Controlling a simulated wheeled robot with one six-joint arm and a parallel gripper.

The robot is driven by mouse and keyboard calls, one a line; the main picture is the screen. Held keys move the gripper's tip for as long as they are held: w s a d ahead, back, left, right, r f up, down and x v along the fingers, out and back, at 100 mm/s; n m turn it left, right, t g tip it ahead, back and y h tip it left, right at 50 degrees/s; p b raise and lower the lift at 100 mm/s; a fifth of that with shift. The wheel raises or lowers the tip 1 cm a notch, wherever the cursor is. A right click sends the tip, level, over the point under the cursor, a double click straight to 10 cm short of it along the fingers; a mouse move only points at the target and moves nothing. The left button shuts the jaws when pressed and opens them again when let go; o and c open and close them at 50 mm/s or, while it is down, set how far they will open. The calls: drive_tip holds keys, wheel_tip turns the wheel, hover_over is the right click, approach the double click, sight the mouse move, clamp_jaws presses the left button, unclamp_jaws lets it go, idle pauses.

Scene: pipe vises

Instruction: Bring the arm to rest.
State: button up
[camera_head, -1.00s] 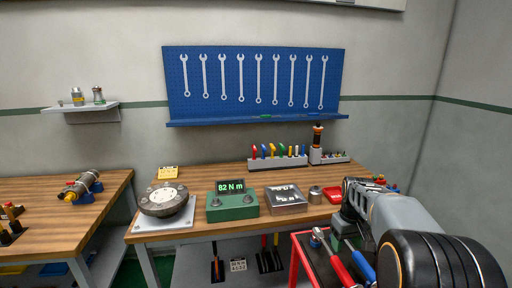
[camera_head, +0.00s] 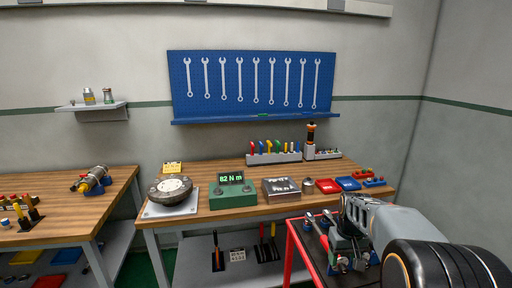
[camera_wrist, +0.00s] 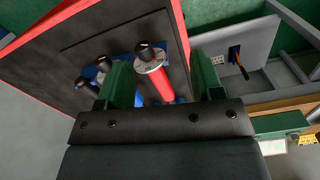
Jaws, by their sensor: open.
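My gripper (camera_wrist: 162,78) shows in the wrist view with its two green fingers apart. A red-handled tool with a black and silver end (camera_wrist: 152,65) appears between and beyond the fingers; I see no contact with it. Blue tools with dark ends (camera_wrist: 103,70) lie to its left, partly behind the left finger. In the head view my arm reaches in from the lower right, and my gripper (camera_head: 345,250) is over the red-framed cart (camera_head: 293,252), partly hiding its top.
A wrench board (camera_head: 250,85) hangs behind. Another bench (camera_head: 60,195) stands left.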

drive_tip(key=s+a+r+t, duration=0.1)
drive_tip(key=s+a, duration=0.3)
drive_tip(key=s, duration=0.4)
drive_tip(key=s+a+r+t+p, duration=0.1)
drive_tip(key=s+a+r+t, duration=0.1)
drive_tip(key=s+a, duration=0.3)
drive_tip(key=shift+s+r+t, duration=0.3)
drive_tip(key=shift+s+r, duration=0.35)
drive_tip(key=shift+s, duration=1.25)
drive_tip(key=shift+a, duration=0.1)
